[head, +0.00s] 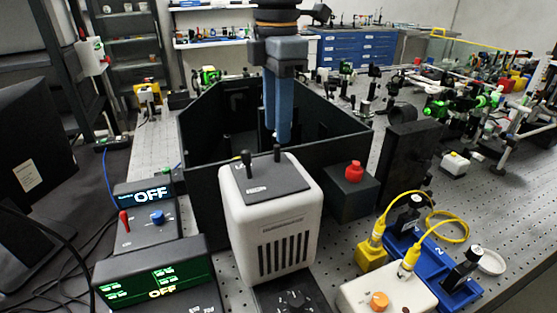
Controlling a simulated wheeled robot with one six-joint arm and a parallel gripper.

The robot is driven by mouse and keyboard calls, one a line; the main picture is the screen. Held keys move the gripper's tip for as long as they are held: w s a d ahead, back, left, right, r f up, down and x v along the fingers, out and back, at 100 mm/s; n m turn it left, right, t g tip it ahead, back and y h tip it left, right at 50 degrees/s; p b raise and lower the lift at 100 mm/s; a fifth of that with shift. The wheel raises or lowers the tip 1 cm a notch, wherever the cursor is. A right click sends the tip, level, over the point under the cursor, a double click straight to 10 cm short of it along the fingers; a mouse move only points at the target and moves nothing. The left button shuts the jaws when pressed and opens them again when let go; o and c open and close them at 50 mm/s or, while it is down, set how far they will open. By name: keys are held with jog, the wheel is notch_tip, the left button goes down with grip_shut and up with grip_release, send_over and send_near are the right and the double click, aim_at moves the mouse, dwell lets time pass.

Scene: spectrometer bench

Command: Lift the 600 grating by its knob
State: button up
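My gripper (277,135) comes down from the top of the head view with its blue fingers pointing into an open-topped black box (215,178). The fingers look close together from this angle, and I cannot tell whether they are open or hold anything. A small pale spot shows at the fingertips, too small to identify. I cannot make out the 600 grating or its knob; the box's front wall and the fingers hide part of the inside.
A white lamp housing (262,215) with a dark top and two dark upright pegs stands before the box. A dark block with a red button (354,172) is to its right. Displays reading OFF (150,195) stand left. Yellow-cabled connectors (405,258) lie front right. Optics crowd the right bench.

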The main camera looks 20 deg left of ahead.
jog(key=shift+f, duration=0.85)
jog(key=shift+c, duration=0.2)
grip_shut()
